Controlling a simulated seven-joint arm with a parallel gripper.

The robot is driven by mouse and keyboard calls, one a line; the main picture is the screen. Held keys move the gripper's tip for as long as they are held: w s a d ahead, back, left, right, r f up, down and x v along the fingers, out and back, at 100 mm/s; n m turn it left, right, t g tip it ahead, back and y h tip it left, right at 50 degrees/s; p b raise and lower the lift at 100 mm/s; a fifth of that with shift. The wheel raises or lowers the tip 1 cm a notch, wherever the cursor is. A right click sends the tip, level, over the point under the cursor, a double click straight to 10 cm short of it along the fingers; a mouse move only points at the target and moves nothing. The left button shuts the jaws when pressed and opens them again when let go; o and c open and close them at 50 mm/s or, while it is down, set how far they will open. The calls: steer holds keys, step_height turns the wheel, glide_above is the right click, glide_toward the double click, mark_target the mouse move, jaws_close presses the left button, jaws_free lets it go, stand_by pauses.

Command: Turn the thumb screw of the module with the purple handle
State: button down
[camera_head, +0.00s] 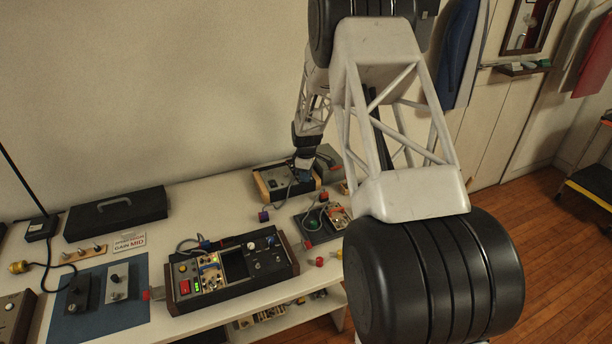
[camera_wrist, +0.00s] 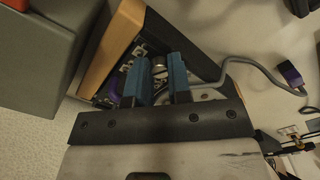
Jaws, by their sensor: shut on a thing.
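My gripper (camera_wrist: 157,62) has two blue fingers, closed around a small silvery round knob that looks like the thumb screw (camera_wrist: 158,70). The knob sits on a wood-sided unit (camera_wrist: 113,46). A dark purple part (camera_wrist: 117,84), perhaps the purple handle, shows just left of the left finger. The fingers hide much of the module's front. In the head view my gripper (camera_head: 303,172) is down at the wood-sided unit (camera_head: 270,184) at the back of the table, too small there to show its grip.
A grey cable with a purple plug (camera_wrist: 291,74) runs right of the gripper; the plug also shows in the head view (camera_head: 263,216). A grey box (camera_wrist: 35,50) stands close on the left. A larger console (camera_head: 232,268) and a tray (camera_head: 318,224) stand nearer.

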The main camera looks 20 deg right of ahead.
steer(key=n, duration=0.5)
stand_by(0.4)
steer(key=c, duration=1)
jaws_free()
steer(key=shift+c, duration=0.2)
steer(key=shift+r, duration=0.1)
steer(key=shift+r, duration=3.85)
